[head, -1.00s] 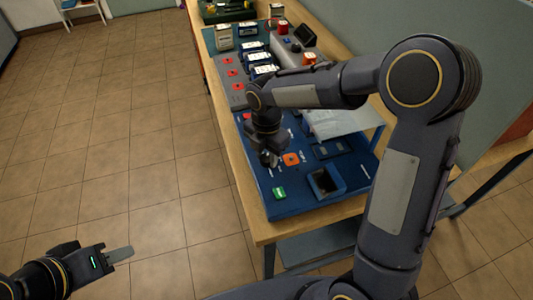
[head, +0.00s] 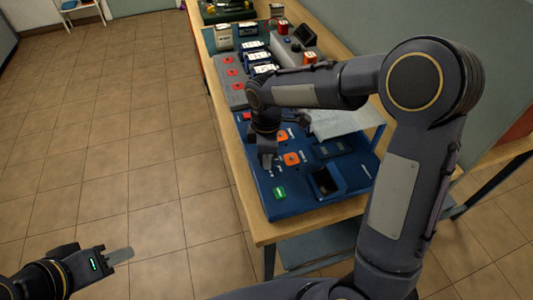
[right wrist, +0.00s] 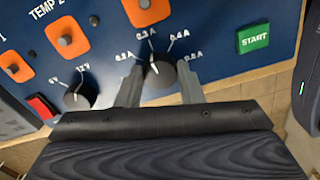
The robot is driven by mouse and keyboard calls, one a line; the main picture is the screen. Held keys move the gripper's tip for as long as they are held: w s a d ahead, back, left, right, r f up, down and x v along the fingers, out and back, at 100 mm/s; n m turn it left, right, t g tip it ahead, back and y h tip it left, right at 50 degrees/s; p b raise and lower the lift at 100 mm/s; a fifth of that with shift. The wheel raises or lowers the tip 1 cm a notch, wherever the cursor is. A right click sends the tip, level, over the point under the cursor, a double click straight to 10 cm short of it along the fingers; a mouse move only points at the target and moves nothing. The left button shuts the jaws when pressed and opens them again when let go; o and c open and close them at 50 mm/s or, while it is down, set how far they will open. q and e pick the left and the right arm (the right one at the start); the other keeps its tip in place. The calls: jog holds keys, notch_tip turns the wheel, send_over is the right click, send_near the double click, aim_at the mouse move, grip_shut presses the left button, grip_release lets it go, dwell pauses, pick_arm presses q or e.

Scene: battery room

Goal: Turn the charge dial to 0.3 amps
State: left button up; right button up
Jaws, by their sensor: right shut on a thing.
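The charge dial (right wrist: 158,73) is a round black knob on the blue panel (right wrist: 212,75), with marks from 0.2 A to 0.5 A around its top. Its white pointer line points up and slightly left, about at the 0.3 A mark (right wrist: 146,34). My right gripper (right wrist: 159,78) has one finger on each side of the dial and is shut on it. In the head view my right gripper (head: 267,160) is down at the panel's left part, and the dial is hidden there.
A black 6V/12V knob (right wrist: 77,97) and a red switch (right wrist: 41,106) are left of the dial. A green START button (right wrist: 253,39) is on the right. Orange plates with knobs (head: 291,159) and an open blue box (head: 326,183) are nearby. Batteries (head: 257,56) stand behind.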

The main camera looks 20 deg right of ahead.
jog(key=shift+r+m, duration=0.1)
jog(key=shift+m, duration=0.4)
jog(key=o, duration=1)
notch_tip(320, 180, up, 8)
jog(key=shift+f, duration=0.1)
dwell(0.4)
